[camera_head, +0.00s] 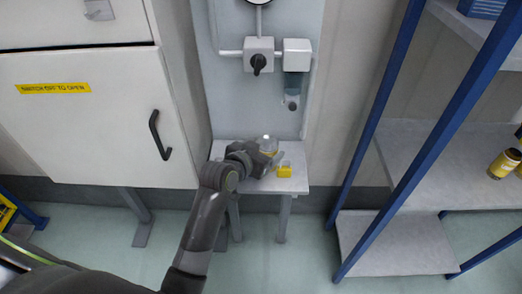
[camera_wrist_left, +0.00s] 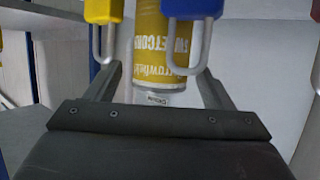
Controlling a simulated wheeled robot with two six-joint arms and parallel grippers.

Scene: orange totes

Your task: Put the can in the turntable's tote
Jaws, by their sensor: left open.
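A can with a yellow label (camera_wrist_left: 150,45) shows upside down in the left wrist view, between the fingers of my left gripper (camera_wrist_left: 162,85). The gripper is open, and I see no finger clearly touching the can. In the head view my left gripper (camera_head: 262,160) is over the small grey table (camera_head: 231,148), beside a pale-topped object that appears to be the can (camera_head: 267,144). The gripper partly hides it. The turntable and its tote are not in view. My right gripper is not in view.
A yellow padlock (camera_wrist_left: 103,12) and a blue padlock (camera_wrist_left: 192,10) stand close in front of the can in the left wrist view. A wall panel (camera_head: 260,100) rises behind the table. A white cabinet (camera_head: 90,120) is left, a blue-framed shelf (camera_head: 410,110) right.

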